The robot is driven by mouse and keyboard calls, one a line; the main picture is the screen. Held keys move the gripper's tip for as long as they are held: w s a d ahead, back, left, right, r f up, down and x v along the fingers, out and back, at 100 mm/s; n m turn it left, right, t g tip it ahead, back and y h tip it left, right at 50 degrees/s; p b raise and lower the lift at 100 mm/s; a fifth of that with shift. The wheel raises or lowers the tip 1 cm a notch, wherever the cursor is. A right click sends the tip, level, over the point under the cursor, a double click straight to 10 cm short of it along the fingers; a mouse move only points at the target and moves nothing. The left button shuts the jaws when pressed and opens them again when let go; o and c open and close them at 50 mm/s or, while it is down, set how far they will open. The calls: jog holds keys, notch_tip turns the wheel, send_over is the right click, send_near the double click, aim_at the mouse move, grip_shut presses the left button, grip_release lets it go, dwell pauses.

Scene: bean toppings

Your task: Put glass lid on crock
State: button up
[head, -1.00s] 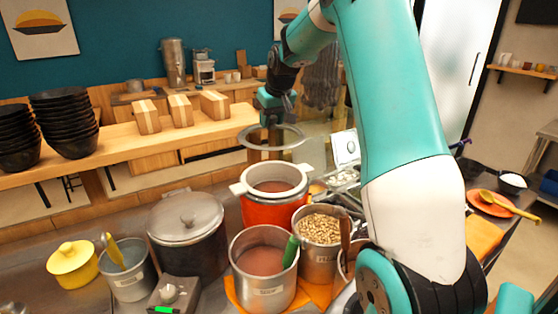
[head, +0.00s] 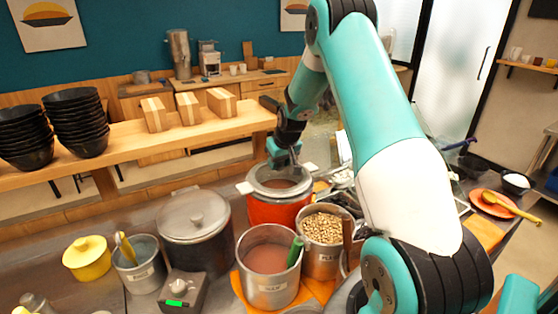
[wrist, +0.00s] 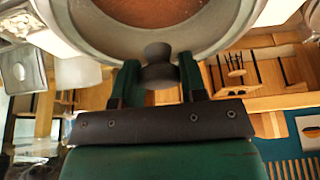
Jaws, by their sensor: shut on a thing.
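The red crock (head: 272,210) with a pale rim and side handles stands on the counter, holding brown contents. The glass lid (head: 262,189), clear with a grey rim, lies level over the crock's mouth. I cannot tell whether it touches the crock's rim or is just above it. My gripper (head: 284,160) is above the lid, shut on its dark knob. In the wrist view, the fingers of my gripper (wrist: 158,75) stand on both sides of the knob (wrist: 158,54), and brown contents show through the glass.
A large lidded pot (head: 195,235) stands left of the crock. A steel pot of brown liquid (head: 268,285) and a pot of beans (head: 322,262) stand in front. A yellow lidded pot (head: 87,262) is at left. Bowl stacks (head: 78,125) stand on the back shelf.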

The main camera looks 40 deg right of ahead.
jog(key=shift+f, duration=0.15)
jog(key=o, duration=1.1)
